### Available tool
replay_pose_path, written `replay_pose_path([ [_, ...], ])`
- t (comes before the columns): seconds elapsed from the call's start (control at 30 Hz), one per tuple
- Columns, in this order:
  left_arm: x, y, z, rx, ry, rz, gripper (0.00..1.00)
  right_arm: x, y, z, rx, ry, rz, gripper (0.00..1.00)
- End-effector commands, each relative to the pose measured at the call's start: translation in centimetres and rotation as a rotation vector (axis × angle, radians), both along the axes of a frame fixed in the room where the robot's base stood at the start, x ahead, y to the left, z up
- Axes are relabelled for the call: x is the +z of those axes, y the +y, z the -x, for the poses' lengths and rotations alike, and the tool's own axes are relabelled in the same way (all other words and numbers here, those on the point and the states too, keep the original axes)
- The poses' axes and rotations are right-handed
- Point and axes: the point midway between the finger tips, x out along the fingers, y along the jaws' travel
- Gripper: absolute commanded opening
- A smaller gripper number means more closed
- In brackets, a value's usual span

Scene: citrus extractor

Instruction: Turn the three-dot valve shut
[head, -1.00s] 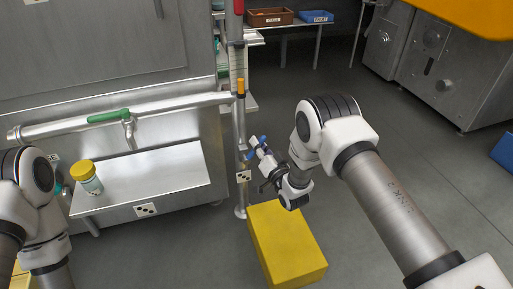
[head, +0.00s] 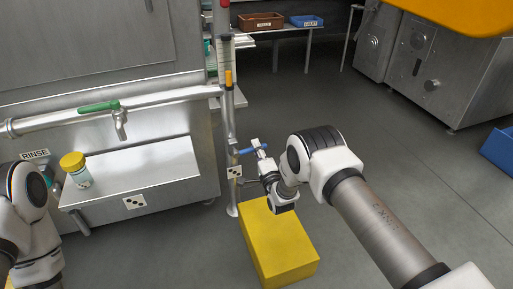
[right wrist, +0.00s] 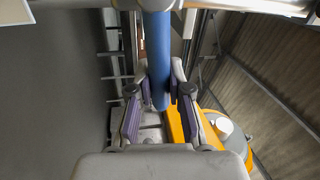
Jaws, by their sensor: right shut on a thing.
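A blue valve handle (head: 246,151) sits on the upright pipe (head: 229,125), just above a small white tag with black dots (head: 234,172). The dots are too small to count surely. The handle points out from the pipe to the right, nearly level. My right gripper (head: 259,148) is shut on its outer end. In the right wrist view the blue handle (right wrist: 157,50) runs down between the two fingers of my right gripper (right wrist: 160,92). My left arm shows at the left edge, but its gripper is out of the picture.
A green-handled tap (head: 100,106) hangs over a steel shelf (head: 150,165) with a three-dot tag (head: 135,202). A yellow-lidded jar (head: 76,170) stands there. A yellow block (head: 280,245) is on the floor below my right gripper.

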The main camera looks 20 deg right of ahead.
Motion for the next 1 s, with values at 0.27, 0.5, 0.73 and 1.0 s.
replay_pose_path([
  [0.27, -0.14, 0.0, -0.01, 0.0, 0.0, 0.0, 0.0, -0.63, -0.06, -0.03, -0.001, 0.002, -0.093, 0.0],
  [0.5, -0.15, 0.0, -0.01, 0.0, 0.0, 0.0, 0.0, -0.76, -0.05, -0.02, -0.001, 0.004, -0.109, 0.0],
  [0.73, -0.15, 0.0, -0.01, 0.0, 0.0, 0.0, 0.0, -0.78, -0.04, -0.01, -0.001, 0.005, -0.109, 0.0],
  [1.0, -0.15, 0.0, -0.01, 0.0, 0.0, 0.0, 0.0, -0.8, -0.03, 0.0, 0.0, 0.005, -0.108, 0.45],
])
